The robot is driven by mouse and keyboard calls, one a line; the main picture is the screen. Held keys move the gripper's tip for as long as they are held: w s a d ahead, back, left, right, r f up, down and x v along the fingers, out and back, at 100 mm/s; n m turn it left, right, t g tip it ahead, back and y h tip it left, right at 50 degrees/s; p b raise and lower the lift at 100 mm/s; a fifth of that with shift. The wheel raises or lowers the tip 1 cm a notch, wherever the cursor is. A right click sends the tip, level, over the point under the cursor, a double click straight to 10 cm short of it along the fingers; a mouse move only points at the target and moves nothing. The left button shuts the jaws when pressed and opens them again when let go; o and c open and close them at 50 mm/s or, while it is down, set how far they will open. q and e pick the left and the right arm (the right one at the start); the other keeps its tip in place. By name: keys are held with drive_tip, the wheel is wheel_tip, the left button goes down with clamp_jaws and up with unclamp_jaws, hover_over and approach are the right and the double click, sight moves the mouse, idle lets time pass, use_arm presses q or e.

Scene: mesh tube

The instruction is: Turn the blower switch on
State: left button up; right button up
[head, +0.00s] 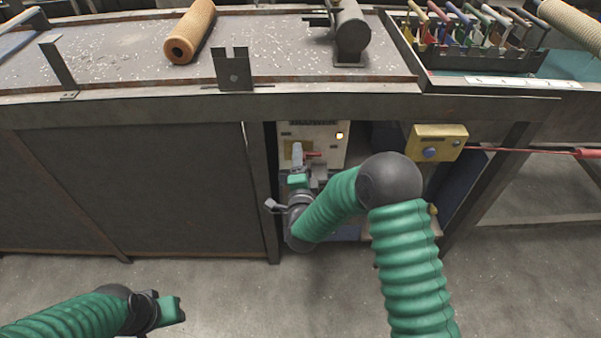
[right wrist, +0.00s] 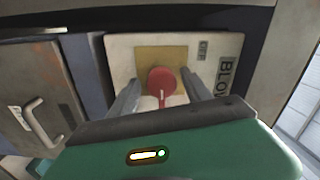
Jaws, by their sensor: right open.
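The blower panel (head: 325,137) is a pale plate under the table edge, marked BLOWER. In the right wrist view, a round red switch knob (right wrist: 161,81) with a pale pointer line sits on a yellow plate (right wrist: 148,56). An OFF label (right wrist: 202,50) shows beside it. In the head view the red switch (head: 314,154) is partly hidden by my right gripper (head: 300,155), which is at the panel. In the right wrist view my right gripper (right wrist: 158,95) is open, one finger on each side of the knob; contact is unclear. My left gripper (head: 172,309) is low at left, away from the panel.
The table edge (head: 200,105) overhangs the panel. A yellow box (head: 438,143) with a blue button is right of my right forearm, with a red cable (head: 510,149) running right. The floor at left is clear.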

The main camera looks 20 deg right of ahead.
drive_tip(key=p+v, duration=0.2)
drive_tip(key=v, duration=1.4)
drive_tip(key=shift+s+p, duration=0.15)
drive_tip(key=shift+p, duration=0.15)
drive_tip(key=shift+a, duration=0.1)
drive_tip(key=s+d+f+n+g+y, duration=0.1)
drive_tip(key=s+d+n+g+y, duration=0.15)
drive_tip(key=s+n+g, duration=0.55)
drive_tip(key=s+d+f+n+g+y, duration=0.1)
drive_tip(key=s+d+n+g+y, duration=0.15)
drive_tip(key=s+n+g, duration=0.65)
wheel_tip(320, 180, up, 25)
drive_tip(key=w+n+t+p, duration=0.1)
drive_tip(key=t+p, duration=0.1)
drive_tip(key=p, duration=2.3)
drive_tip(key=shift+n, duration=0.4)
